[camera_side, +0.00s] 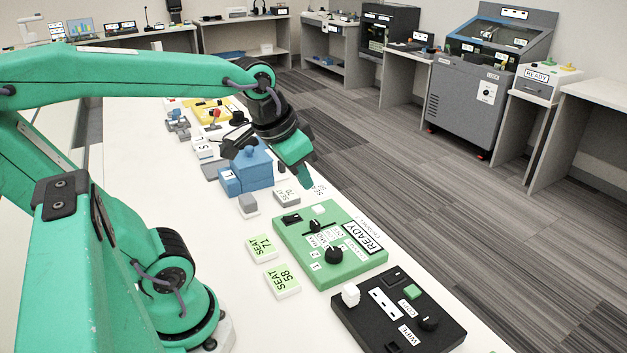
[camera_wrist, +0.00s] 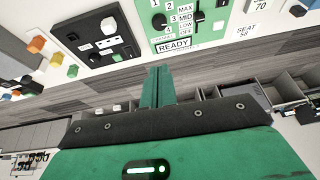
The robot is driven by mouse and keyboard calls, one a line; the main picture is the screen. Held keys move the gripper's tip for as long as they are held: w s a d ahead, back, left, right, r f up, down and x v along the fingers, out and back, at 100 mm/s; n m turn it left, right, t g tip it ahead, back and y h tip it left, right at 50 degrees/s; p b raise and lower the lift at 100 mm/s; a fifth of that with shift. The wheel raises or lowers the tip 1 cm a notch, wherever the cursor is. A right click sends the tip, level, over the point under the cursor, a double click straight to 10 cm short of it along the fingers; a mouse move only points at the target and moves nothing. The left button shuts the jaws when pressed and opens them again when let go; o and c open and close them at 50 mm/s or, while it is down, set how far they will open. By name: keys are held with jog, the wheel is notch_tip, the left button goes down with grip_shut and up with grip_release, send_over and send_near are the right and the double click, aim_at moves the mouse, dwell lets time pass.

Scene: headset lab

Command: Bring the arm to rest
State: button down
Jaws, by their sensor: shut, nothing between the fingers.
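My green arm reaches over the white bench (camera_side: 225,285) from the left in the side view. My gripper (camera_side: 308,183) is shut and empty. It hangs in the air, pointing down and to the right, near the blue box and the far end of the green panel. In the wrist view my gripper (camera_wrist: 157,75) shows as two green fingers held together, with the READY edge of the green panel just beyond them. The fingers appear to touch nothing.
A green READY panel (camera_side: 290,235) and a black panel (camera_side: 355,318) lie along the bench. A blue box (camera_side: 250,172) stands near my gripper. Seat tags (camera_side: 262,247) lie beside the green panel. Machines (camera_side: 470,85) stand across the striped floor (camera_side: 450,190).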

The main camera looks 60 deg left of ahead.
jog(key=shift+t, duration=0.5)
jog(key=shift+s+d+f, duration=0.2)
jog(key=shift+s+d, duration=0.15)
jog(key=shift+s, duration=0.3)
jog(key=shift+s+d+f, duration=0.15)
jog(key=shift+s+d, duration=0.25)
jog(key=shift+s, duration=0.2)
jog(key=shift+s+d+f, duration=0.2)
jog(key=shift+s+d, duration=0.15)
jog(key=shift+s, duration=0.3)
